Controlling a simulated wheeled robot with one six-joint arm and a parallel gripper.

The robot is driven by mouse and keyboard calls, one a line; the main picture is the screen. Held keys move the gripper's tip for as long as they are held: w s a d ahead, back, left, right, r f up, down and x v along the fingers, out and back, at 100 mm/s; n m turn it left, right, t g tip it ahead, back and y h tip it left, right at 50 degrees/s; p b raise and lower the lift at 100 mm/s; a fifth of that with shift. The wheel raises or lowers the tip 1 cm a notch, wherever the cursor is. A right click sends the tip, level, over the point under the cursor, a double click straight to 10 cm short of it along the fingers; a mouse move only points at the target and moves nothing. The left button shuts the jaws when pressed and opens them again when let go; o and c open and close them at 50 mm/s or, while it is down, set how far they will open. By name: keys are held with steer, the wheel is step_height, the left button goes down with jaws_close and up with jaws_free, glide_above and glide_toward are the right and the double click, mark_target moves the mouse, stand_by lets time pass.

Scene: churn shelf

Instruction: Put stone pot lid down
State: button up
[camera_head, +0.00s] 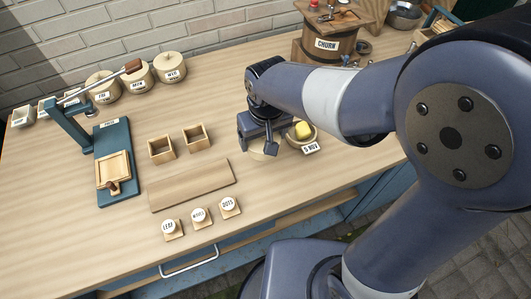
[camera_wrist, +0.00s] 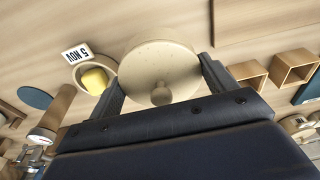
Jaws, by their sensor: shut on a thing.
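The stone pot lid is a round cream disc (camera_wrist: 150,60) with a small knob, seen in the wrist view between the fingers of my gripper (camera_wrist: 164,78). My gripper (camera_head: 262,143) is shut on the lid, with one finger at each side of its rim. In the head view part of the lid (camera_head: 257,154) shows under the gripper, low over the worktop; I cannot tell whether it touches the wood. Just right of it stands an open pot (camera_head: 293,141) holding yellow butter (camera_head: 303,130), with a date card (camera_head: 311,148) in front.
Lidded stone pots (camera_head: 169,68) stand along the back wall. A wooden churn (camera_head: 325,46) is at the back right. Two small wooden boxes (camera_head: 161,150), a plank (camera_head: 192,185), several stamps (camera_head: 199,217) and a teal lever press (camera_head: 118,165) lie left. The worktop's back middle is clear.

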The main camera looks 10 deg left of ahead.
step_height(320, 180, down, 8)
steer(key=shift+r, duration=0.25)
steer(key=shift+f, duration=0.15)
steer(key=o, duration=0.9)
steer(key=shift+o, duration=0.2)
steer(key=r, duration=0.4)
steer(key=s+r, duration=0.1)
steer(key=r, duration=0.3)
steer(key=d+r, duration=0.1)
steer(key=r, duration=0.3)
steer(key=shift+s+r, duration=0.1)
steer(key=shift+s, duration=0.1)
